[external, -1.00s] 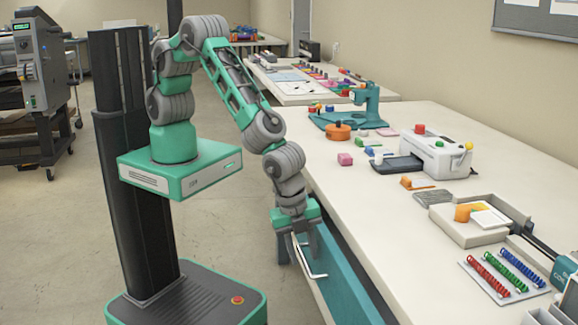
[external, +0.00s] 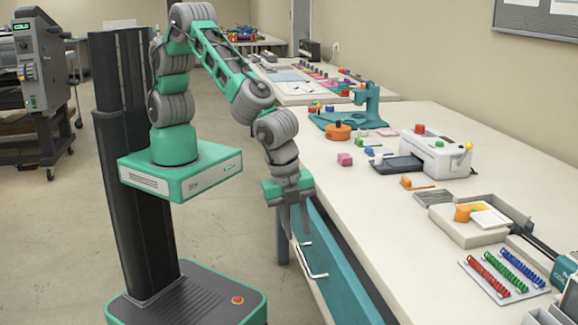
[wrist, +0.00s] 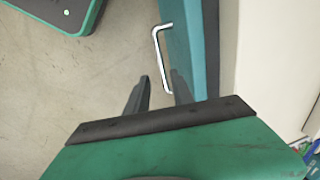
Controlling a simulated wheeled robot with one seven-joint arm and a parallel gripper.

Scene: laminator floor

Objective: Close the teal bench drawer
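The teal drawer (external: 342,278) is in the front of the long bench, and its white bar handle (external: 313,270) faces the aisle. In the wrist view the handle (wrist: 157,45) stands out from the teal drawer front (wrist: 180,40). I cannot tell for sure how far the drawer stands out from the bench.
The cream bench top (external: 375,220) lies to the right of my gripper. A white machine (external: 437,157), a teal press (external: 365,105) and a tray with colored coils (external: 505,275) stand on it. The floor (external: 225,240) left of the drawer is clear.

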